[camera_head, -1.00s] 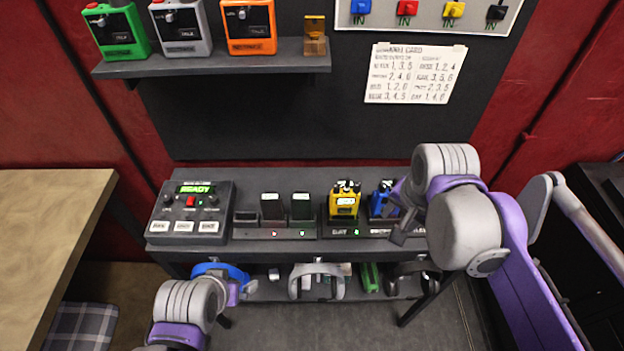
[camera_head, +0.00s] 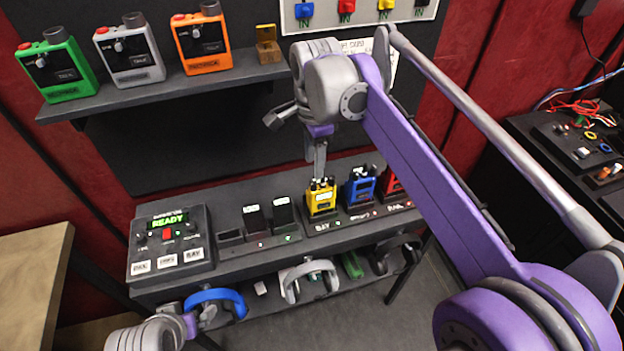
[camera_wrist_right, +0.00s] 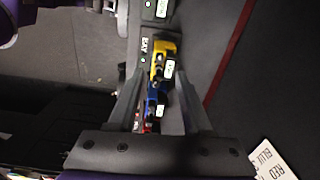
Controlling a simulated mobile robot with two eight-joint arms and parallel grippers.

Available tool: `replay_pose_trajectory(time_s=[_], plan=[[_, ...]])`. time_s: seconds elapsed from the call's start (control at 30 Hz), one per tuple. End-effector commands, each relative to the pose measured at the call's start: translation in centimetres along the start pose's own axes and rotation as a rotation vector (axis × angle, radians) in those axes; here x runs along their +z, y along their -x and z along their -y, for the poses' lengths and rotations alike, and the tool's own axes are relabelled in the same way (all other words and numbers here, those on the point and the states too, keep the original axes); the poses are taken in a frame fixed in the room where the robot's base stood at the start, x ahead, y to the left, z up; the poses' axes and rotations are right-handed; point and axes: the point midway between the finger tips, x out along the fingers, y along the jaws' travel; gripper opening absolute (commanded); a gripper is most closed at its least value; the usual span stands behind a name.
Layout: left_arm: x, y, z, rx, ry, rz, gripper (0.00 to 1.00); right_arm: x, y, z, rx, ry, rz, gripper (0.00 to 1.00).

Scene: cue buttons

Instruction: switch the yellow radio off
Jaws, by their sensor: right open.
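The yellow radio (camera_head: 321,200) stands upright in a dark charging dock on the bench, with dark knobs on its top. It also shows in the right wrist view (camera_wrist_right: 159,48), just past the fingertips. My right gripper (camera_head: 318,174) points down just above the yellow radio's top; I cannot tell whether it touches. In the right wrist view its fingers (camera_wrist_right: 158,80) are apart, with nothing held between them. My left gripper (camera_head: 198,320) is low at the left, by the blue headset; its jaws are not clear.
The blue radio (camera_head: 360,188) and red radio (camera_head: 393,183) stand close to the right of the yellow one. A control box (camera_head: 168,240) reading READY is at the left. Headsets hang below the bench edge. A shelf (camera_head: 170,90) with several radios is above.

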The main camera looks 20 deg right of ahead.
Motion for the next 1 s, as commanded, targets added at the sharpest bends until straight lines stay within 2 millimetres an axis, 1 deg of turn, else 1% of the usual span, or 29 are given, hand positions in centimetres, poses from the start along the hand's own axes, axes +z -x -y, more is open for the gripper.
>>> replay_pose_trajectory(time_s=[0.03,0.1,0.3,0.4,0.5,0.73,0.77,0.8,0.87,1.0], plan=[[0.2,-0.2,0.0,0.000,0.000,0.002,1.00,0.0,-1.2,-0.1,0.001,0.000,0.000,0.50],[0.3,-0.2,0.0,0.000,0.000,0.002,1.00,0.0,-2.5,0.0,0.000,0.001,0.000,0.50],[0.5,-0.4,0.0,0.000,0.000,0.004,1.00,0.0,-5.4,0.0,0.000,0.001,0.000,0.50],[0.5,-0.5,0.0,0.000,0.000,0.004,1.00,0.0,-6.2,0.0,-0.001,0.001,0.000,0.50],[0.5,-0.5,0.0,0.000,0.000,0.004,1.00,0.0,-6.5,0.0,-0.001,0.002,0.000,0.50],[0.5,-0.5,0.0,0.000,0.000,0.004,1.00,0.0,-6.6,0.0,-0.001,0.002,0.000,0.50],[0.5,-0.5,0.0,0.000,0.000,0.004,1.00,0.0,-6.6,0.0,-0.001,0.002,0.000,0.48],[0.5,-0.5,0.0,0.000,0.000,0.004,1.00,0.0,-6.6,0.0,-0.001,0.002,0.000,0.41],[0.5,-0.5,0.0,0.000,0.000,0.004,1.00,0.0,-6.6,0.0,-0.001,0.002,0.000,0.30],[0.5,-0.5,0.0,0.000,0.000,0.004,1.00,0.0,-6.5,0.0,-0.001,0.002,0.000,0.05]])
